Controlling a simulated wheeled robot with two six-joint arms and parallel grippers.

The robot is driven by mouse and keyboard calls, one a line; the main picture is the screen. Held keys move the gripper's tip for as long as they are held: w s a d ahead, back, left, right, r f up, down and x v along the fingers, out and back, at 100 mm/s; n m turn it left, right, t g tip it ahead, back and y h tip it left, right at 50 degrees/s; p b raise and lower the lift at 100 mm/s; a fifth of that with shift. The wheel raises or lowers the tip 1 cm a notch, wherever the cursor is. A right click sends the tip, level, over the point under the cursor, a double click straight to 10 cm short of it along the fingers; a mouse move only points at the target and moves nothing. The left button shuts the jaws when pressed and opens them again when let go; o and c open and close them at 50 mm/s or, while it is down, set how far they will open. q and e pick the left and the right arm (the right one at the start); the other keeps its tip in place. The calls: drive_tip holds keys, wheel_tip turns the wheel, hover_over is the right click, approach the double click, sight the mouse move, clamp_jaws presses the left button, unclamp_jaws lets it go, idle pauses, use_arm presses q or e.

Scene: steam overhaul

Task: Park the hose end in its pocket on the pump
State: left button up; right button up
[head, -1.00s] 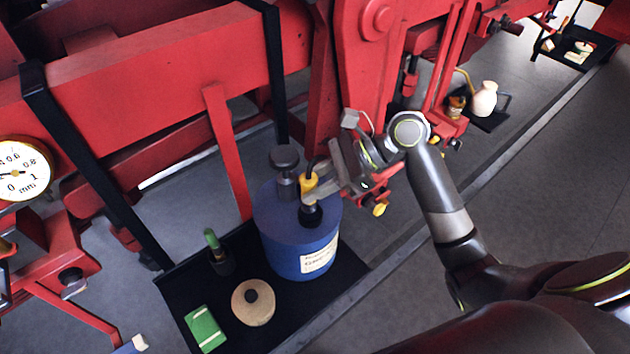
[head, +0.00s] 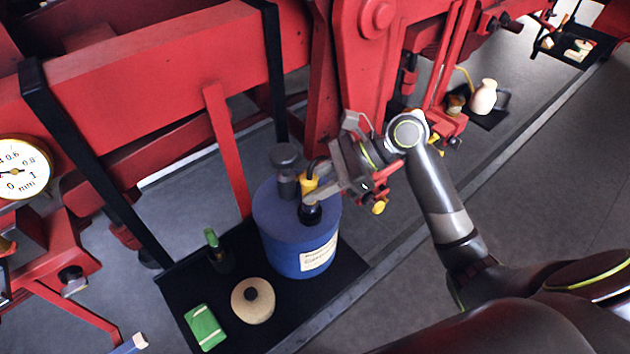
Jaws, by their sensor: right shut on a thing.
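The pump is a blue drum (head: 290,245) with a pale label, standing on a black tray (head: 180,290). A grey knob (head: 285,158) on a post rises from its top. The hose end (head: 309,183) is yellow with a black hose at its upper end. It stands near upright over a black socket (head: 310,213) on the drum's top. My right gripper (head: 314,190) is shut on the hose end, its fingers reaching in from the right. Whether the hose end is seated in the socket I cannot tell, as the fingers cover that part. My left gripper is not in view.
On the tray lie a round tan lid (head: 253,300) with a dark knob, a green block (head: 205,327) and a green-topped item (head: 213,242). Red machine frames (head: 150,80) stand close behind. A dial gauge (head: 18,168) is at the left. Bare floor (head: 540,190) lies at the right.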

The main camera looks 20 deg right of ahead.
drive_tip(key=shift+f, duration=1.4)
drive_tip(key=o, duration=1.2)
drive_tip(key=shift+c, duration=0.2)
drive_tip(key=shift+d, duration=0.15)
drive_tip(key=b+v, duration=0.3)
drive_tip(key=v, duration=1.4)
drive_tip(key=shift+b, duration=0.4)
